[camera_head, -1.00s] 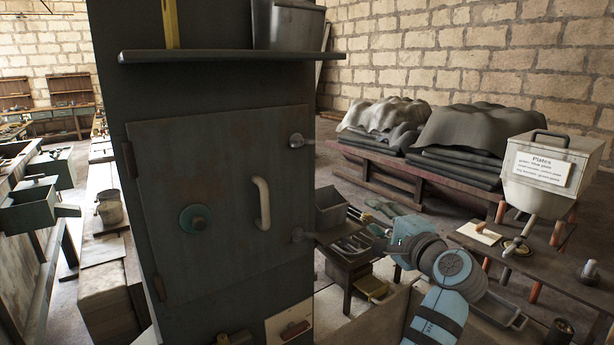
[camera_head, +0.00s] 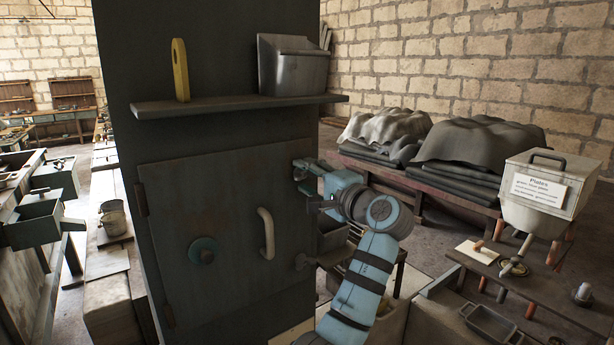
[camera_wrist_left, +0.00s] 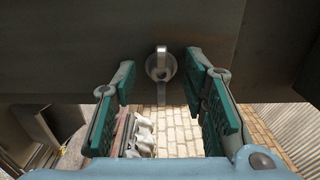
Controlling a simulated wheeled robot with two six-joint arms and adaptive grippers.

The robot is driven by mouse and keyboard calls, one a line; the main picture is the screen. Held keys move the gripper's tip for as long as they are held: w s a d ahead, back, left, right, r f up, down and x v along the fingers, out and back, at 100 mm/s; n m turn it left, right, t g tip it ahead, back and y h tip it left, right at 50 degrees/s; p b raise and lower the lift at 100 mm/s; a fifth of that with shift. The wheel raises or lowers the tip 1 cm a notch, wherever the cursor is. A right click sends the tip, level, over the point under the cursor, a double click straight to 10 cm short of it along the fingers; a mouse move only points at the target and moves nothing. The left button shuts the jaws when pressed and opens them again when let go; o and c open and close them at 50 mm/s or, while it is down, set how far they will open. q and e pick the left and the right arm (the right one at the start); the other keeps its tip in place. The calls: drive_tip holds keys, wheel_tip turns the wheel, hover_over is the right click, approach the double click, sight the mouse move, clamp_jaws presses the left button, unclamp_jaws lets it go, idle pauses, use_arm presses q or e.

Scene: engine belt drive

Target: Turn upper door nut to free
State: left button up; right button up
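The dark metal door (camera_head: 195,200) has a pale curved handle (camera_head: 267,233) and a round teal knob (camera_head: 204,251). My left gripper (camera_head: 302,172) is at the door's upper right edge and covers the upper door nut in the head view. In the left wrist view the upper door nut (camera_wrist_left: 162,65) is a grey wing nut with its wings upright. It lies between the two open teal-padded fingers, with visible gaps on both sides. The lower door nut (camera_head: 303,261) sits at the lower right edge of the door. My right gripper is not in view.
A shelf (camera_head: 240,105) above the door holds a grey metal bin (camera_head: 293,70) and a yellow tool (camera_head: 181,70). A low table at right bears a box labelled Plates (camera_head: 545,190). Covered stacks (camera_head: 480,150) lie behind.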

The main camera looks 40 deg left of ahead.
use_arm(q)
drive_tip(key=shift+w+a, duration=0.15)
drive_tip(key=shift+a, duration=0.05)
drive_tip(key=shift+d, duration=0.15)
drive_tip(key=shift+c, duration=0.6)
clamp_jaws()
